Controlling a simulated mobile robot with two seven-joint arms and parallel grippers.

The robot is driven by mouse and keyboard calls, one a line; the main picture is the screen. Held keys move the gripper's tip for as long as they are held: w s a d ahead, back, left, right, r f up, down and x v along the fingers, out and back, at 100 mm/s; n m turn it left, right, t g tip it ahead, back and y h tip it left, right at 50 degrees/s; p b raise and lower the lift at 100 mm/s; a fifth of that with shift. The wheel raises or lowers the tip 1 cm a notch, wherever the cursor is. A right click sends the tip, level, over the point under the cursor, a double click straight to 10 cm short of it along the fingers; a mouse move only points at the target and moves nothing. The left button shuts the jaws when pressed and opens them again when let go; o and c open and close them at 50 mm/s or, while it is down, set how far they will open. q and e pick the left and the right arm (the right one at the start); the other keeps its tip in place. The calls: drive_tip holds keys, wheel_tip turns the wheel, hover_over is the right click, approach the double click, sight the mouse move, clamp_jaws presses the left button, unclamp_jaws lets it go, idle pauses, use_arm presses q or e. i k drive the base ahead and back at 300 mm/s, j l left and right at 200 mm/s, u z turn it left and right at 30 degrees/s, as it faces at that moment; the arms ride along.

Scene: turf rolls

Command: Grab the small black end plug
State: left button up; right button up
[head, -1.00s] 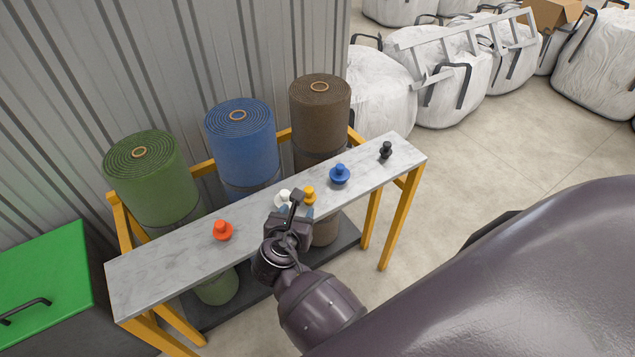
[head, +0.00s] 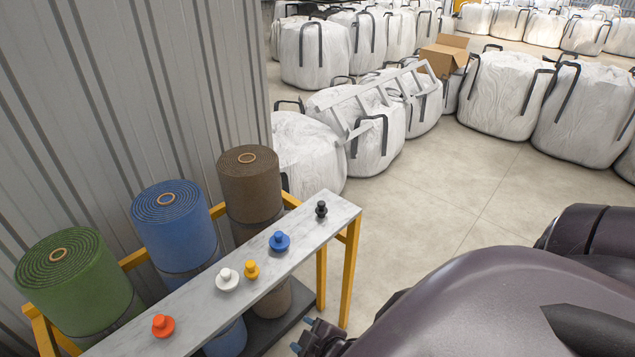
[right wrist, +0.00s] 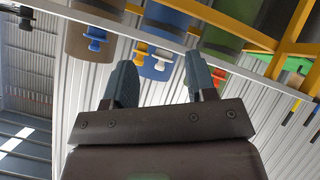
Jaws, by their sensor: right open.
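The small black end plug (head: 321,210) stands upright near the far right end of the grey bench top (head: 215,308) in the head view. In the right wrist view the black plug (right wrist: 25,22) shows small at the upper left corner. My right gripper (head: 302,335) is at the bottom edge of the head view, in front of the bench and apart from the plug. In the right wrist view its two blue-grey fingers (right wrist: 163,82) are spread with nothing between them. My left gripper is not in view.
On the bench stand a blue plug (head: 279,241), a yellow plug (head: 251,269), a white plug (head: 227,280) and an orange plug (head: 163,325). Green (head: 72,280), blue (head: 175,225) and brown (head: 250,185) turf rolls stand behind. The floor right of the bench is clear.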

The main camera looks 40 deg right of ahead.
sight(320, 210)
drive_tip(key=z, duration=0.5)
drive_tip(key=i+l+z, duration=0.1)
drive_tip(key=z, duration=0.85)
drive_tip(key=i+l+u, duration=0.15)
drive_tip(key=i, duration=0.3)
drive_tip(key=i+l+u, duration=0.15)
drive_tip(key=i+l, duration=0.3)
